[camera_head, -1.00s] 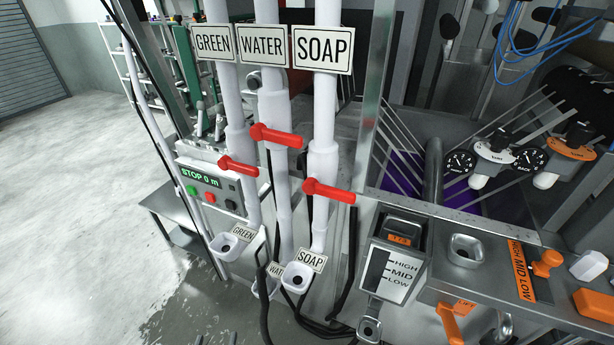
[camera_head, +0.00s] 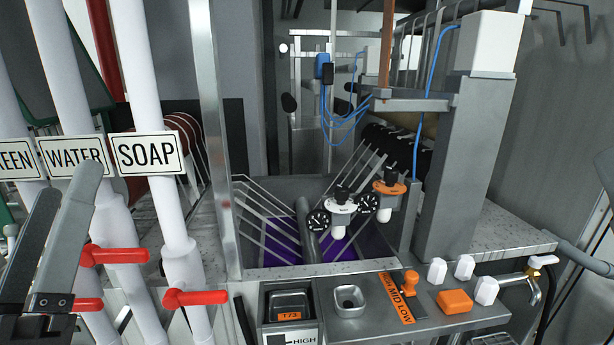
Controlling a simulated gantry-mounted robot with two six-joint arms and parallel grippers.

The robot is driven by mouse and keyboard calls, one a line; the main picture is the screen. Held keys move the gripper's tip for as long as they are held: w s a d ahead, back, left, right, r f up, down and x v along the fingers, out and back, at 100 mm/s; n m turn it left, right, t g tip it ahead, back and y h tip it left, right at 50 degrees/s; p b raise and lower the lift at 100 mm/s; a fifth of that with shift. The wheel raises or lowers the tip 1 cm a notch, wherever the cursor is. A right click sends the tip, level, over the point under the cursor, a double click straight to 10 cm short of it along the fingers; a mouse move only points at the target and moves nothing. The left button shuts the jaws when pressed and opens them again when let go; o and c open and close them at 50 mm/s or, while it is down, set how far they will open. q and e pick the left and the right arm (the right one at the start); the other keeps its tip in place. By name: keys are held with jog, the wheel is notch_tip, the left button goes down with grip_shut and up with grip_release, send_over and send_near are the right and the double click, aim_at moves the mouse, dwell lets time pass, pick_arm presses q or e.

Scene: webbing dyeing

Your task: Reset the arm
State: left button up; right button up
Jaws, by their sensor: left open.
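My left gripper (camera_head: 66,232) is in the lower left of the head view, its two dark grey fingers pointing up. It is open and nothing shows between the fingers. It is in front of the white pipes, left of the red valve handles, and hides part of the pipe on the far left. Whether it touches a pipe I cannot tell. My right gripper is not in view.
A purple dye bath (camera_head: 285,247) lies behind the steel counter. The counter holds an orange lever (camera_head: 410,283), white knobs (camera_head: 437,271) and an orange block (camera_head: 454,302). A tap (camera_head: 530,280) projects at right.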

pick_arm(q)
jog(key=s+d+r+m+t+h, duration=0.2)
jog(key=s+d+r+m+h, duration=0.25)
jog(key=m+h, duration=0.4)
notch_tip(320, 180, up, 35)
jog(key=w+m+p, duration=0.1)
jog(key=p, duration=3.4)
jog(key=shift+d+y, duration=0.15)
jog(key=shift+y, duration=0.2)
jog(key=shift+r, duration=0.1)
